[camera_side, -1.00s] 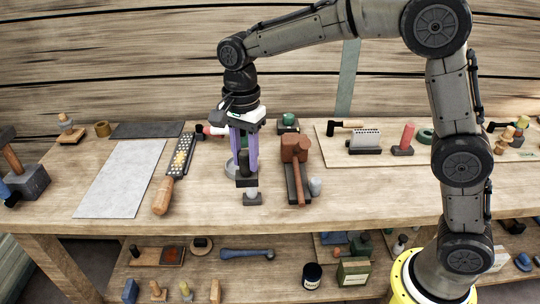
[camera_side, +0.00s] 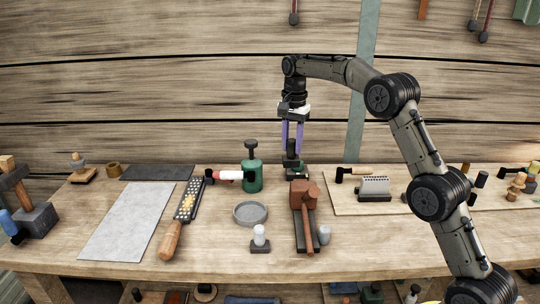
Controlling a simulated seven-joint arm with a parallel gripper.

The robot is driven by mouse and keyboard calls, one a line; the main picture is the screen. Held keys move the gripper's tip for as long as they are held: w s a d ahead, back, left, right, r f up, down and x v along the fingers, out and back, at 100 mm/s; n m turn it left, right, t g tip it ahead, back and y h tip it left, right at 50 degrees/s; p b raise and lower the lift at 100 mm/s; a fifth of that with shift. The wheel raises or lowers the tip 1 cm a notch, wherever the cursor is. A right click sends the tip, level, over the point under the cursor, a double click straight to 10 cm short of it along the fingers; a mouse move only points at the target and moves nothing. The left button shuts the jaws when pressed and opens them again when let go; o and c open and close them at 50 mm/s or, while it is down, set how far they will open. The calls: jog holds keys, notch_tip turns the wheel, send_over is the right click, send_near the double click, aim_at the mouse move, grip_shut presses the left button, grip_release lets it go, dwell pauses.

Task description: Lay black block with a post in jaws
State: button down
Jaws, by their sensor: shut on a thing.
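My gripper (camera_side: 292,150) is at the back middle of the bench, pointing down, its purple fingers shut on a dark thing, which I take to be the black block with a post (camera_side: 291,161). The post runs up between the fingers and the block hangs upright below them. Just under and behind it is a small green piece on a dark base (camera_side: 299,174). I cannot tell whether the block touches it. Nothing in view is clearly recognisable as the jaws.
Left of my gripper stands a green bottle (camera_side: 252,176) with a black top. In front are a brown mallet (camera_side: 304,196), a round grey dish (camera_side: 250,213) and a white-topped piece (camera_side: 260,237). A rasp (camera_side: 186,204) and a grey sheet (camera_side: 125,222) lie left.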

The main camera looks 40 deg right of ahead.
jog(key=shift+m, duration=0.5)
jog(key=d, duration=0.1)
jog(key=d+f, duration=0.1)
jog(key=d, duration=0.1)
jog(key=s+d, duration=0.1)
jog(key=shift+d+f, duration=0.15)
jog(key=shift+d, duration=0.05)
jog(key=shift+f, duration=3)
jog(key=shift+f, duration=0.5)
jog(key=shift+c, duration=2.3)
grip_release()
notch_tip(320, 180, up, 14)
jog(key=shift+f, duration=0.15)
